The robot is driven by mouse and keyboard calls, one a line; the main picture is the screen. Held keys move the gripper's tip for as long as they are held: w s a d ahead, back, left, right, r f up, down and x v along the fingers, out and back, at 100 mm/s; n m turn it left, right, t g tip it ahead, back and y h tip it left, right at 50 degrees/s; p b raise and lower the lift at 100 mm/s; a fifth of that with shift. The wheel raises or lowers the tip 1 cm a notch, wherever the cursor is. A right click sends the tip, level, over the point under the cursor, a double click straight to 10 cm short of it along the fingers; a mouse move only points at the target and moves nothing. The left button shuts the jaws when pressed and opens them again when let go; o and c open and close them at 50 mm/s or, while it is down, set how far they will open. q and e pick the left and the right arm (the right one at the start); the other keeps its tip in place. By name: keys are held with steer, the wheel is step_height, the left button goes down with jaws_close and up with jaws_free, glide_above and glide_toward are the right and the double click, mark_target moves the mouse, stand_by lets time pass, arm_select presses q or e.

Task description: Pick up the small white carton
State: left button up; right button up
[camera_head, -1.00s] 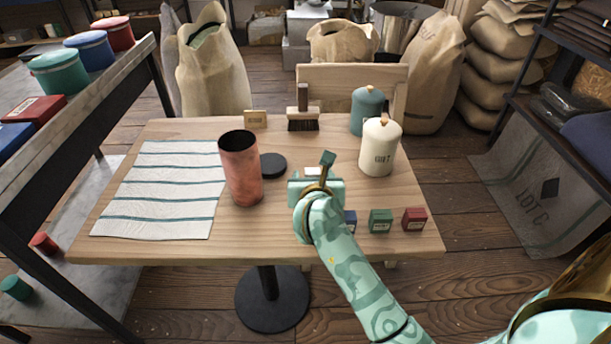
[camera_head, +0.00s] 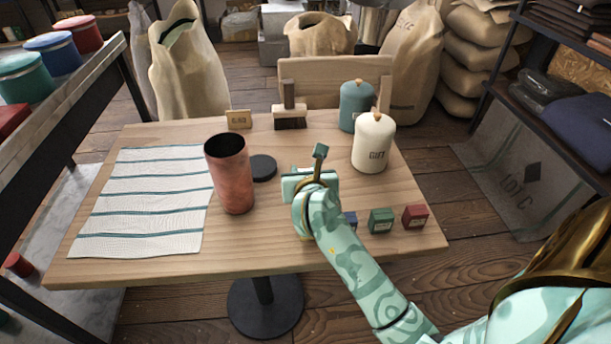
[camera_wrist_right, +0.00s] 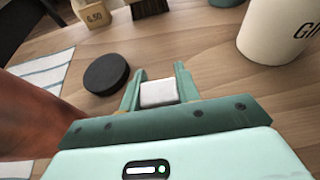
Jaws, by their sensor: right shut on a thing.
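The small white carton (camera_wrist_right: 158,93) sits between the two fingers of my right gripper (camera_wrist_right: 160,88) in the right wrist view, with a finger against each side. In the head view my right gripper (camera_head: 310,172) is over the middle of the table, and its own body hides the carton there. I cannot tell whether the carton touches the table. My left gripper is not in view.
A reddish cylinder (camera_head: 231,175) and a black lid (camera_head: 263,167) stand left of the gripper. A cream canister (camera_head: 372,145) is at right. Green (camera_head: 381,221) and red (camera_head: 415,216) boxes sit near the front edge. A striped cloth (camera_head: 145,205) covers the left side.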

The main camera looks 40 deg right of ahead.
step_height(320, 180, up, 4)
steer(key=shift+f+p, duration=0.25)
steer(key=shift+p, duration=0.6)
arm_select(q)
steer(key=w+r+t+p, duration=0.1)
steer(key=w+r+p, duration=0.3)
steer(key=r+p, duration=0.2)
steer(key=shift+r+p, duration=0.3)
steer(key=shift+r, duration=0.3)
arm_select(e)
steer(key=s+a+r, duration=0.2)
steer(key=s+r, duration=0.7)
steer(key=s, duration=0.4)
steer(key=shift+s+a+r, duration=0.25)
steer(key=shift+s+a, duration=0.15)
